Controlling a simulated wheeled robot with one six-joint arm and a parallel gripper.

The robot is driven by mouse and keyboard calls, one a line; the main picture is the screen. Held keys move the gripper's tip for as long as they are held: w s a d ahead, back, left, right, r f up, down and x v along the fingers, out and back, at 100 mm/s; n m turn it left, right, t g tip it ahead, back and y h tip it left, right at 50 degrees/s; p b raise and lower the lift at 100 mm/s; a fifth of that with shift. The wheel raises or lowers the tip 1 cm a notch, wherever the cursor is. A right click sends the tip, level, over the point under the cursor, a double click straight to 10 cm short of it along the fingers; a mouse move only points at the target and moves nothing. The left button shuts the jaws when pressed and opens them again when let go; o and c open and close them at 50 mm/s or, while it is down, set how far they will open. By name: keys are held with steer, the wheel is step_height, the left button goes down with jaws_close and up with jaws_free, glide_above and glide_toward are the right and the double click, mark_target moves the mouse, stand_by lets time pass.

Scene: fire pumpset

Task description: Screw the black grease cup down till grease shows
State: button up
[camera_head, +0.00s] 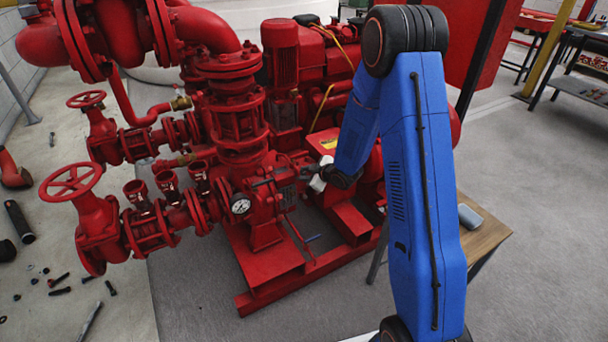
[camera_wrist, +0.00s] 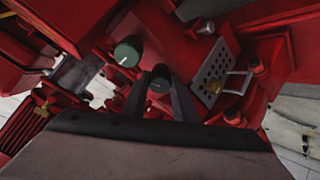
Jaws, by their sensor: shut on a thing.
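A green cap (camera_wrist: 127,52) with a white mark stands up and to the left of the black cup, apart from the fingers. In the head view my gripper is at the red pump's (camera_head: 262,205) shaft side, and the cup is too small or hidden to make out. No grease can be made out.
A perforated metal guard (camera_wrist: 215,75) lies close on the right of my gripper. A brass fitting (camera_wrist: 43,100) is at the left. In the head view a pressure gauge (camera_head: 240,206) faces forward, and a wooden table (camera_head: 480,232) stands behind my arm. Grey floor in front is clear.

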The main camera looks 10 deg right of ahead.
stand_by(0.3)
steer(key=o, duration=1)
steer(key=shift+o, duration=0.2)
